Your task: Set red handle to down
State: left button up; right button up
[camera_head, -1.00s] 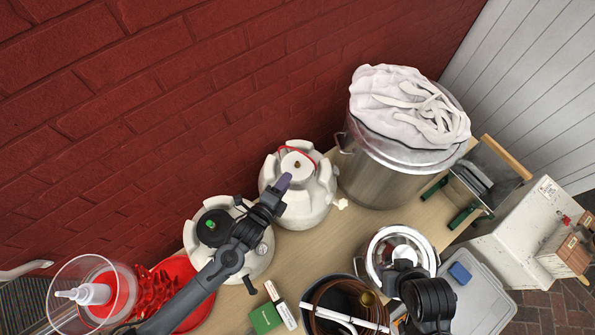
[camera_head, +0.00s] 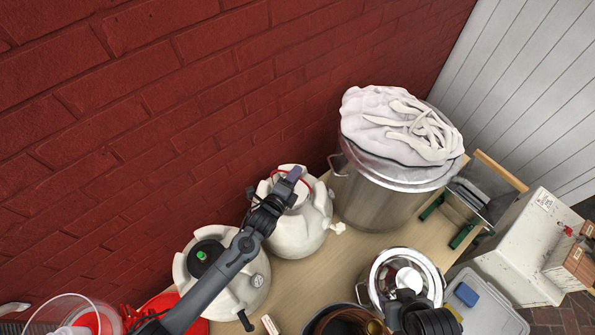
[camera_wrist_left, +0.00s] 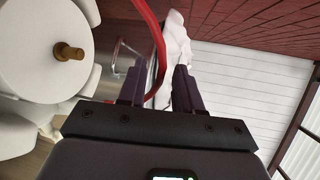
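The red handle (camera_head: 307,182) is a thin curved loop on top of a white barrel (camera_head: 297,238). My left gripper (camera_head: 294,173) is over the barrel's top and hides part of the handle in the head view. In the left wrist view the handle (camera_wrist_left: 154,60) runs as a red curve down between the two dark fingers of my left gripper (camera_wrist_left: 158,85). The fingers are apart, with a gap beside the handle. The barrel's white top with a brown knob (camera_wrist_left: 68,51) shows at the left there. My right gripper does not show; only dark parts of my right arm do.
A second white barrel (camera_head: 250,296) with a green-tipped black cap stands under my left forearm. A big steel pot (camera_head: 375,200) with a white cloth bag (camera_head: 400,122) stands close to the right. A red brick wall (camera_head: 150,120) is behind. A smaller steel pot (camera_head: 375,270) is in front.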

pick_arm(q)
jog(key=shift+x, duration=1.3)
jog(key=shift+c, duration=0.5)
grip_shut()
